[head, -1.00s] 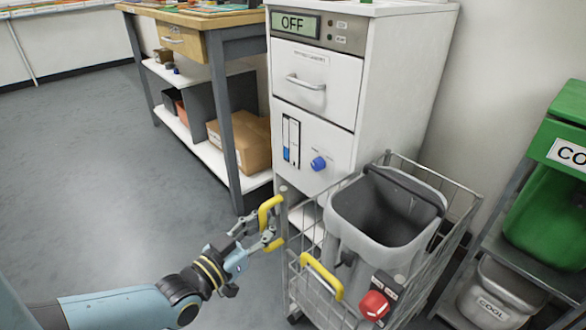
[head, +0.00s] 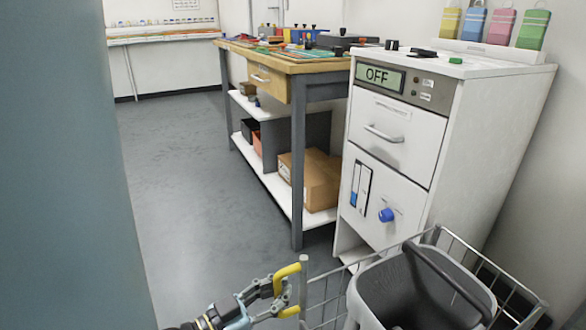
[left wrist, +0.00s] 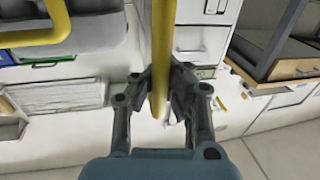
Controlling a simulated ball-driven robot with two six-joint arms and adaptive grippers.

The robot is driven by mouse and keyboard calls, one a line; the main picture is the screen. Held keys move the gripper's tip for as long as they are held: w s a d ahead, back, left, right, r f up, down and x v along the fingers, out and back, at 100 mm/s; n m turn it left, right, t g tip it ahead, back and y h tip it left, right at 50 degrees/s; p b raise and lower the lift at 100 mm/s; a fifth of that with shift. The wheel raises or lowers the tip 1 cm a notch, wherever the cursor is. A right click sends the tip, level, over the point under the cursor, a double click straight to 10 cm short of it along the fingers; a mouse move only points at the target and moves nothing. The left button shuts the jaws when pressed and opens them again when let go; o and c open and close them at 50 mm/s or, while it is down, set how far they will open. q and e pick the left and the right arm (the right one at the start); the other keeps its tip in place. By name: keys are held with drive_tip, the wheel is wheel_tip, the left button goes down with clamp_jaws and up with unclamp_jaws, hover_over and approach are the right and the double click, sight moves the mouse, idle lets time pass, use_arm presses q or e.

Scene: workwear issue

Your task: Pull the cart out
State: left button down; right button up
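The wire cart (head: 303,290) is at the bottom right of the head view, in front of the white cabinet, with a grey bin (head: 368,292) in it. Its lower part is cut off by the frame edge. A yellow handle (head: 287,271) sticks out on the cart's left side. My left gripper (head: 280,290) is at this handle. In the left wrist view the yellow handle bar (left wrist: 161,60) runs between the fingers of my left gripper (left wrist: 163,92), which are closed in on it. A second yellow handle (left wrist: 58,20) shows at the upper left there. My right gripper is not in view.
The white cabinet (head: 400,150), with an OFF display, stands right behind the cart. A workbench (head: 298,180) with a cardboard box on its lower shelf stands to its left. The grey floor (head: 190,190) left of the bench is open.

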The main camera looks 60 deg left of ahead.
use_arm(q)
drive_tip(key=c, duration=2)
unclamp_jaws()
drive_tip(key=shift+s+d+f, duration=0.1)
drive_tip(key=shift+f, duration=0.05)
drive_tip(key=o, duration=0.7)
drive_tip(key=shift+c, duration=0.2)
drive_tip(key=shift+o, duration=0.3)
drive_tip(key=s+d, duration=0.1)
drive_tip(key=s, duration=1)
drive_tip(key=shift+s+d, duration=0.2)
drive_tip(key=shift+s, duration=0.2)
